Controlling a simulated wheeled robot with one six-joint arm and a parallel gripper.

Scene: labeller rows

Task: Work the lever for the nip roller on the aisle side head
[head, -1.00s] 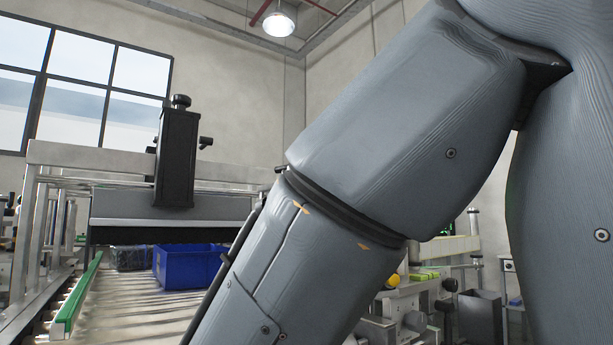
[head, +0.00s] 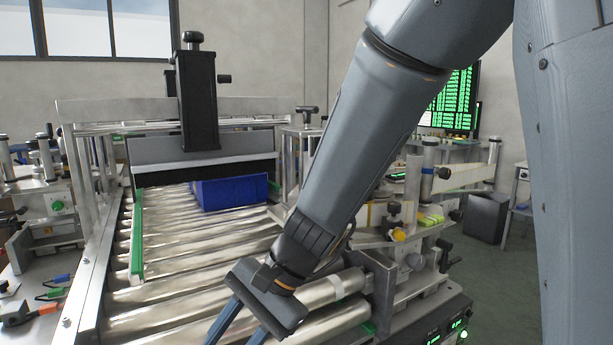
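A labeller head (head: 405,215) stands at the right of the conveyor, partly behind my arm. It has a yellow knob (head: 399,235), a dark blue-topped post (head: 428,158) and black handles (head: 446,246) on its right side. I cannot tell which handle is the nip roller lever. My gripper (head: 241,334) is low in front, over the conveyor rollers and apart from both heads. Its two blue fingers are spread with nothing visible between them; their tips are cut off by the lower edge.
A roller conveyor (head: 170,255) with a green side guide (head: 137,235) runs under a gantry with a black column (head: 196,100). A blue crate (head: 230,193) sits on the rollers. A grey bin (head: 487,217) stands at the right, beside open floor (head: 490,270). Small tools lie at lower left.

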